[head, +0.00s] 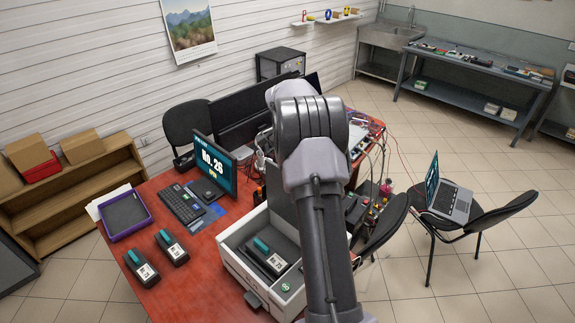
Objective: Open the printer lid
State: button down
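A white box-like machine (236,272), which looks like the printer, stands at the front right of the red table. Its top looks open, showing a grey interior with a dark, teal-topped cartridge (266,258) carrying a white label. A pale panel (284,208) rises at its back; I cannot tell whether this is the lid. My arm crosses in front and hides the machine's right side. My gripper is out of view, so its state does not show.
Two similar cartridges (142,268) (172,247), a purple tray (126,214), a keyboard (181,204) and a screen (215,164) are on the red table (207,285). Cables and small parts crowd its far right.

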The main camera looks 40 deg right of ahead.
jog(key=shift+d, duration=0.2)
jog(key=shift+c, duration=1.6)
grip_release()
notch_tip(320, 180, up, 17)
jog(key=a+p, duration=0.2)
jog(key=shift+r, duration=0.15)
